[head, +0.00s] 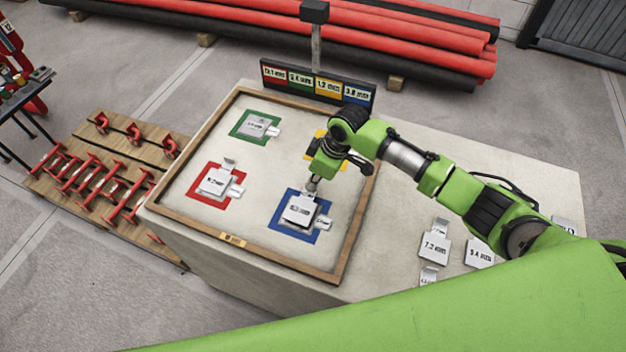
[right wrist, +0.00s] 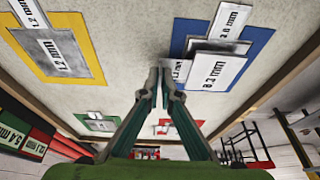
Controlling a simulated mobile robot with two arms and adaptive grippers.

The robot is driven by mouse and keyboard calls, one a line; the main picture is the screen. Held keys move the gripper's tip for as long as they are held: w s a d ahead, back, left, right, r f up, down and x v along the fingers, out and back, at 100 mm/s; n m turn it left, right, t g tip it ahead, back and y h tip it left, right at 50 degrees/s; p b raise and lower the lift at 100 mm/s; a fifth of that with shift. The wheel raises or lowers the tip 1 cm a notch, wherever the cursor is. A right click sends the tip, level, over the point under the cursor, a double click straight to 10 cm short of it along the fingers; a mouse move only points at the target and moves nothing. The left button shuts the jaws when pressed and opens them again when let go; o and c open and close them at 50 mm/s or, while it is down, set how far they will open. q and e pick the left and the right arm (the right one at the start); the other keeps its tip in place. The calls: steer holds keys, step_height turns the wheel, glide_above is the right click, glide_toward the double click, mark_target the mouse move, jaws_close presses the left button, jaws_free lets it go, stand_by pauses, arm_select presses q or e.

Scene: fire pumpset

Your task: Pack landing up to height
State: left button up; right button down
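My right gripper (head: 312,188) is at the blue square (head: 275,228) on the framed board, its fingers close together at the tab of a grey metal plate (head: 298,210). In the right wrist view the gripper (right wrist: 160,78) looks shut on this tab, though the contact is partly hidden. The plate (right wrist: 218,70), whose label seems to read about 8.2 mm, overlaps other plate material marked 3.8 mm (right wrist: 235,22). Tabbed plates also lie on the green square (head: 256,124), the red square (head: 214,183) and the yellow square (right wrist: 60,50). My left gripper is out of view.
A wooden rim (head: 190,222) encloses the board. A coloured label sign (head: 317,85) stands behind it. Loose plates, including a 7.2 mm (head: 434,247) and a 9.4 mm plate (head: 479,252), lie on the table at right. Red pipes (head: 400,38) lie behind; red fittings (head: 90,180) are at left.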

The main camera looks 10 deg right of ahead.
steer(key=shift+f, duration=0.6)
steer(key=c, duration=2.2)
jaws_free()
steer(key=v, duration=1.2)
steer(key=shift+d, duration=0.1)
